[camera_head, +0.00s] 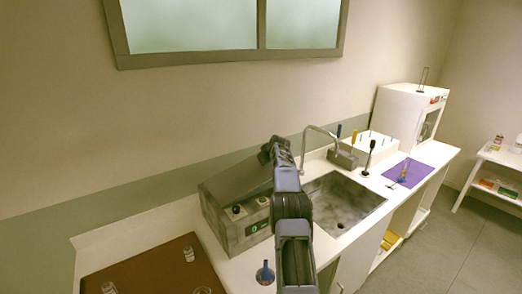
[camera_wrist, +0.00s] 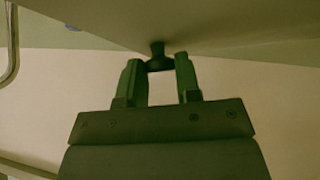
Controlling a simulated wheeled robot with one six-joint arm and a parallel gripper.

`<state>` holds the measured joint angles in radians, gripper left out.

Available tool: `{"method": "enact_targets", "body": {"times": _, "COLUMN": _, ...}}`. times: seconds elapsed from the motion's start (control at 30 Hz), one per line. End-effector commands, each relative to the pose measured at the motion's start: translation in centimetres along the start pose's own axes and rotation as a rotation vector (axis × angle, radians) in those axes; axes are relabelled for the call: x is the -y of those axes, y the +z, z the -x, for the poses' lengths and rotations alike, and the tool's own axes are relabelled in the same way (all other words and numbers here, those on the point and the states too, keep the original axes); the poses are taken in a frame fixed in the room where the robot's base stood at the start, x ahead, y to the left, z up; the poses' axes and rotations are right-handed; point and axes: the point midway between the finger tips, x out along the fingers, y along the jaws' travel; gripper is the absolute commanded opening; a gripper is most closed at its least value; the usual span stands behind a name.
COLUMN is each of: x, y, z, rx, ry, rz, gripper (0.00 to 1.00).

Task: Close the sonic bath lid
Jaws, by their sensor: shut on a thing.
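The sonic bath (camera_head: 243,228) is a grey box with knobs and a small green display on its front, left of the sink. Its lid (camera_head: 232,174) sits on top and looks tilted up; my arm covers its right end, so how far it stands open is hard to tell. In the wrist view the lid's broad pale face (camera_wrist: 215,25) fills the top, with a dark knob (camera_wrist: 158,50) on it. My gripper (camera_wrist: 159,68) has its two green fingers on either side of this knob and is shut on it.
The sink (camera_head: 345,205) with its tap (camera_head: 322,135) lies right of the bath. A brown mat (camera_head: 150,270) with glass vessels lies at the front left. A blue funnel-like item (camera_head: 265,273) stands before the bath. A purple mat (camera_head: 418,174) lies further right.

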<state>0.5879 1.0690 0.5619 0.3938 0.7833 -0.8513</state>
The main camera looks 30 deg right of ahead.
Motion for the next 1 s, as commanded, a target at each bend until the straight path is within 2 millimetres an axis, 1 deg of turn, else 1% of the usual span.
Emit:
{"method": "enact_targets", "body": {"times": 0.03, "x": -0.4, "y": 0.3, "z": -0.2, "rx": -0.004, "ry": -0.007, "rz": -0.015, "gripper": 0.0}}
{"method": "enact_targets", "body": {"times": 0.2, "x": -0.4, "y": 1.2, "z": -1.2, "rx": -0.004, "ry": -0.042, "rz": -0.048, "gripper": 0.0}}
{"method": "enact_targets", "body": {"times": 0.33, "x": -0.3, "y": 1.5, "z": -1.6, "rx": -0.006, "ry": -0.055, "rz": -0.061, "gripper": 0.0}}
{"method": "enact_targets", "body": {"times": 0.77, "x": -0.3, "y": 1.6, "z": -1.7, "rx": -0.005, "ry": -0.061, "rz": -0.067, "gripper": 0.0}}
{"method": "enact_targets", "body": {"times": 0.8, "x": -0.3, "y": 1.7, "z": -1.7, "rx": -0.005, "ry": -0.061, "rz": -0.067, "gripper": 0.33}}
{"method": "enact_targets", "body": {"times": 1.0, "x": -0.3, "y": 1.7, "z": -1.7, "rx": -0.003, "ry": -0.062, "rz": -0.066, "gripper": 0.52}}
